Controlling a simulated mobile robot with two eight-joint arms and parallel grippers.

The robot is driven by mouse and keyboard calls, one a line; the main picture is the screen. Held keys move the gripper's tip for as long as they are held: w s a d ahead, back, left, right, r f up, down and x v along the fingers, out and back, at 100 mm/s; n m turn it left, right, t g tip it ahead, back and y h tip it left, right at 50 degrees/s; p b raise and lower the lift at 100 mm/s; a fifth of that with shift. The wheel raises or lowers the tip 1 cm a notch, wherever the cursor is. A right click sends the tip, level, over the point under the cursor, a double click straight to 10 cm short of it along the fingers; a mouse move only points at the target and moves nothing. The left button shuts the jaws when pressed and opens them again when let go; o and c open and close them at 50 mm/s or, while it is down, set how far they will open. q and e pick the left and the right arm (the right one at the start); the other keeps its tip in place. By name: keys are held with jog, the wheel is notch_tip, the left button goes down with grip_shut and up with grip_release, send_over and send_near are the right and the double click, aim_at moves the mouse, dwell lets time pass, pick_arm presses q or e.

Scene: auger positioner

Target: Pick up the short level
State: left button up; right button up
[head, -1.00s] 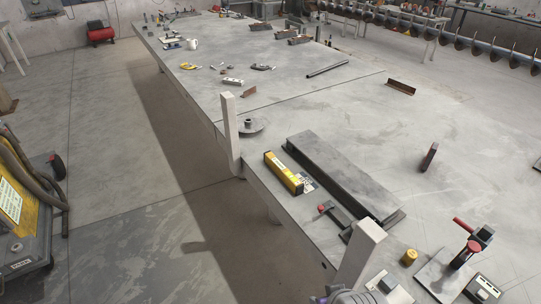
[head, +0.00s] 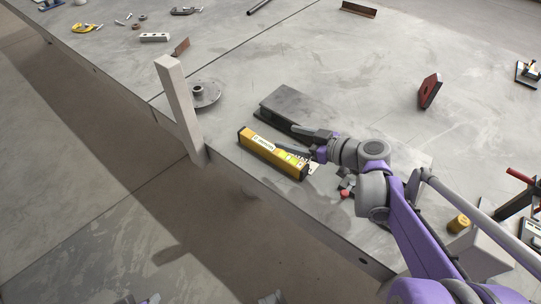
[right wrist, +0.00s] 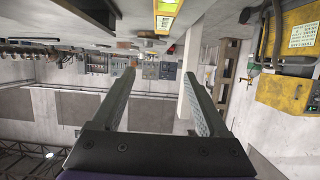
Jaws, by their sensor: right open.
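The short level appears to be the yellow bar (head: 272,153) with a printed label, lying flat near the table's near edge in the head view. Its yellow end (right wrist: 167,8) shows at the top of the right wrist view. My right gripper (head: 283,138) is open and empty, its fingers pointing left over the bar and the grey steel plate beside it. One finger passes in front of the bar's right part. In the right wrist view, the two fingers (right wrist: 160,74) stand wide apart with nothing between them. I cannot tell whether they touch the bar. My left gripper is not in view.
A pale upright post (head: 178,105) stands at the table edge left of the bar. The grey steel plate (head: 290,101) lies just behind it. A round flanged part (head: 206,94) sits behind the post. A yellow cylinder (head: 458,223) stands at right.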

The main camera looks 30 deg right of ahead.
jog(key=b, duration=0.2)
send_near(273, 148)
jog(key=x, duration=0.3)
jog(key=shift+s+f, duration=0.1)
jog(key=shift+f, duration=0.25)
jog(key=shift+w+a+f, duration=0.1)
jog(key=shift+w+a, duration=0.1)
jog(key=shift+w, duration=0.3)
jog(key=shift+w+a, duration=0.2)
jog(key=shift+w, duration=0.3)
jog(key=shift+b+x, duration=0.8)
jog(key=shift+x, duration=1.9)
jog(key=shift+c, duration=0.3)
grip_shut()
